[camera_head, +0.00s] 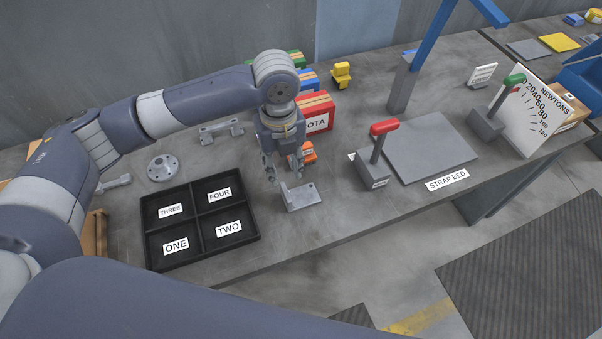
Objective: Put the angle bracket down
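The grey angle bracket (302,198) sits on the grey bench top, just right of the black four-part tray (258,233). Its flat plate with a hole lies toward the right, and a short flange stands up at its left. My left gripper (284,178) points down just above and behind the bracket. Its two fingers look spread apart, with the upright flange near the gap between them; I cannot tell whether either finger touches it. My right gripper is out of view.
The tray's compartments, labelled ONE to FOUR, look empty. A round flange (162,168) and another grey casting (221,130) lie behind it. Red (317,113) and orange (308,153) items stand near the gripper. A red-handled lever (377,150) stands to the right. The bench front is clear.

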